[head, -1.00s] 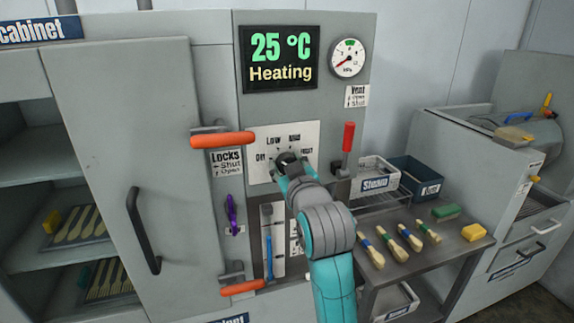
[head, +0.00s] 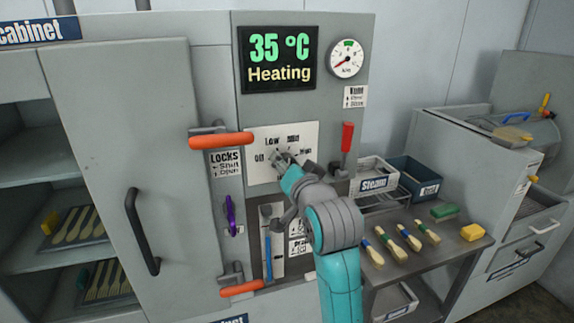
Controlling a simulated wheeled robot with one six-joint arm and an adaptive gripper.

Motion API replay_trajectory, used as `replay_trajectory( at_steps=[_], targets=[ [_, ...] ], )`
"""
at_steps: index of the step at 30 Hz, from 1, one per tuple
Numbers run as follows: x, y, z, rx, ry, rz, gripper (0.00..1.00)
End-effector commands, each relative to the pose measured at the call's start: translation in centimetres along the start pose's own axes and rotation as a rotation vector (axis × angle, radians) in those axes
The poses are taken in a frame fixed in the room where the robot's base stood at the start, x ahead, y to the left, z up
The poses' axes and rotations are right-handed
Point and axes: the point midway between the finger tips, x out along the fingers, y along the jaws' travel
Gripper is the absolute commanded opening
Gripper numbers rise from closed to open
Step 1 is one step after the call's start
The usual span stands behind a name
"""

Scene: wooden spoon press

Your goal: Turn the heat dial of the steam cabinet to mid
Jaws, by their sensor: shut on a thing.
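The heat dial plate (head: 308,131) is a white panel on the grey steam cabinet, marked Off, Low, Mid and High. My gripper (head: 280,160) is at the dial in the middle of this plate, shut on the dial knob. The gripper and wrist hide most of the knob, so I cannot tell exactly where its pointer stands. The screen (head: 278,59) above the dial reads 35 °C and Heating. The round pressure gauge (head: 346,58) beside it has its red needle at the lower left.
Orange lock handles (head: 221,140) stick out left of the dial. A red vent lever (head: 347,137) stands close on its right. The cabinet door (head: 130,110) is at the left. A metal table (head: 395,278) with several spoons and bins is at the right.

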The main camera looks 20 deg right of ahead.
Motion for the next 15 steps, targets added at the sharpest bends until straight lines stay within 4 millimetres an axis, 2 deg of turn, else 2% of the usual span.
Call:
replay_trajectory(
  at_steps=[6,15],
  targets=[
    [0.01,0.15,0.01,0.147,-0.006,-0.004,0.14],
    [0.02,0.18,0.04,0.262,-0.012,-0.010,0.14]
  ],
)
